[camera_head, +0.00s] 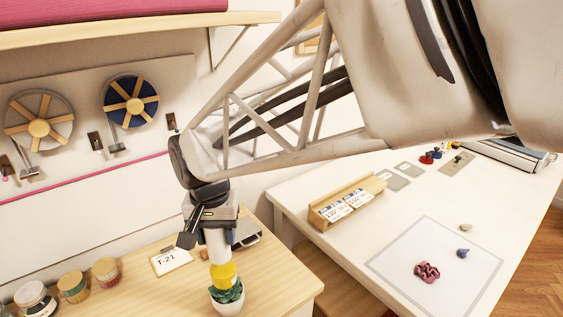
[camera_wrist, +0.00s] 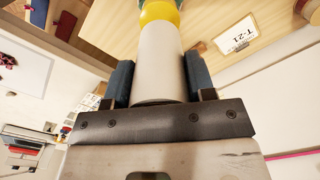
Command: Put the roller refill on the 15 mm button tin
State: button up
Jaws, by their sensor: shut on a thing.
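My gripper (camera_head: 210,228) points down and is shut on a white cylinder with a yellow lower end (camera_head: 223,272), which looks like the roller refill. In the wrist view the refill (camera_wrist: 158,60) sits between the two blue fingers (camera_wrist: 160,80), its yellow end away from the palm.
A white table (camera_head: 400,215) on the right bears a card rack (camera_head: 346,199) and small items.

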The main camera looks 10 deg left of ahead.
aim_at(218, 246)
jog(key=shift+f, duration=0.1)
jog(key=shift+f, duration=1.65)
jog(key=shift+f, duration=0.15)
jog(key=o, duration=0.9)
jog(key=shift+o, duration=0.2)
notch_tip(218, 246, up, 12)
jog(key=shift+r, duration=0.15)
